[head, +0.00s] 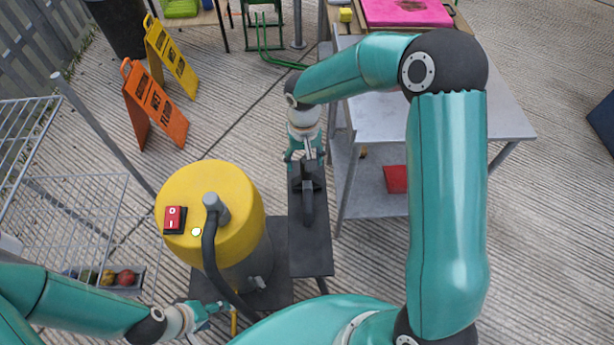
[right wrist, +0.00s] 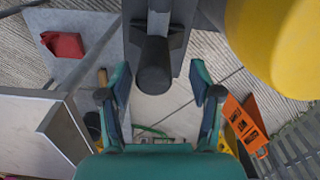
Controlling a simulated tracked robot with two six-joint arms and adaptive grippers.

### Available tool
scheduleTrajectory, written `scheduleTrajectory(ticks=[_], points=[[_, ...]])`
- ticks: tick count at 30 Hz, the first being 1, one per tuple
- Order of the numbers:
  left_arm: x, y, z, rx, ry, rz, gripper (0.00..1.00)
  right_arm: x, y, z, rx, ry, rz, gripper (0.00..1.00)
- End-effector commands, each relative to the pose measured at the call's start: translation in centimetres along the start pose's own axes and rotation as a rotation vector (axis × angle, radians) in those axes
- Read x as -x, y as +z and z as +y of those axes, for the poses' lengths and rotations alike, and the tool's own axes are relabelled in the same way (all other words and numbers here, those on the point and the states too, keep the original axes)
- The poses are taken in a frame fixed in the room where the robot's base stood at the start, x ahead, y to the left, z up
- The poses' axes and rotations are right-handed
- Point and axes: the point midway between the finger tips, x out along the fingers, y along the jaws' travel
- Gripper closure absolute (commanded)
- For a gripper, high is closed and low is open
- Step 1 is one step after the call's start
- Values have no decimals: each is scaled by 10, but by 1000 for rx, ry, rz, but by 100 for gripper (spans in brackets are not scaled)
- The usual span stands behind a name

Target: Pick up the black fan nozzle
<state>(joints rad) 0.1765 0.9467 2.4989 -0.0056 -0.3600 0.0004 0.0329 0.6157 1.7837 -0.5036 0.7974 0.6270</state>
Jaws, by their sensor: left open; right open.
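The black fan nozzle (head: 308,205) lies on a narrow dark stand beside the yellow-topped blower (head: 228,190). My right gripper (head: 306,160) is open at the nozzle's far end, pointing down toward it. In the right wrist view, the nozzle's rounded dark end (right wrist: 154,68) shows between and just beyond the open fingers (right wrist: 160,80). I cannot tell whether they touch it. My left gripper (head: 214,308) is open and empty, low near the blower's base.
A black hose (head: 212,255) curves down from the blower's top. A grey metal table (head: 440,115) stands close on the right, with a red object (head: 396,179) on its lower shelf. A wire rack (head: 75,215) is at left. Orange (head: 155,108) and yellow (head: 168,55) floor signs stand behind.

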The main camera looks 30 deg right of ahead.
Motion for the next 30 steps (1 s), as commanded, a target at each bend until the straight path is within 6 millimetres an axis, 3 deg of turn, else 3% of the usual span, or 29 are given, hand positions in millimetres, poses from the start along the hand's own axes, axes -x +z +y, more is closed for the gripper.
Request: scheduleTrajectory(ticks=[5, 15, 23, 30], points=[[2, 0, 1, 0, 0, 0, 38, -11, 2, 2, -1, 0, -3, 36], [6, 0, 2, 0, 0, 0, 38, -52, 5, 6, -1, -1, -1, 36], [6, 0, 2, 0, 0, 0, 38, -55, 5, 6, -1, -1, 0, 36], [6, 0, 2, 0, 0, 0, 38, -55, 5, 6, -1, -1, 0, 76]])
